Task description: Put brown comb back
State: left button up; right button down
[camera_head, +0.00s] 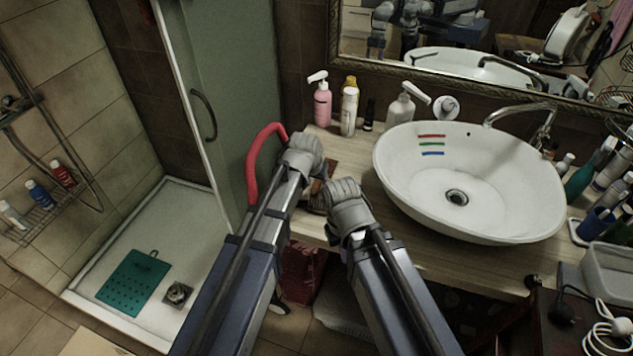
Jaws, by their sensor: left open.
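I cannot clearly make out the brown comb. A brown patch (331,168) shows on the counter between my two grippers, mostly hidden by them, and I cannot tell what it is. My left gripper (318,165) is open over the left end of the wooden counter (440,245). My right gripper (343,192) is just below and to the right of it, near the counter's front edge. Its fingertips are hidden, so its jaw state does not show.
A red curved bar (256,165) stands left of my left gripper. A pink pump bottle (322,104), a white bottle (349,108) and a clear pump bottle (399,110) line the back. The white basin (535,205) fills the middle right. Several toiletries crowd the right end.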

pick_arm(q)
jog(key=shift+r, duration=0.15)
jog(key=p+v, duration=1.2)
jog(key=s+a+g+y, duration=0.1)
jog(key=s+g, duration=0.1)
jog(key=s, duration=0.7)
jog(key=s+a+f+g+y, duration=0.1)
jog(key=s+g, duration=0.1)
jog(key=s, duration=0.7)
jog(key=shift+a+f+g+y+b, duration=0.25)
jog(key=shift+a+g+y+b, duration=0.05)
jog(key=shift+a+g+y, duration=0.1)
jog(key=shift+d, duration=0.1)
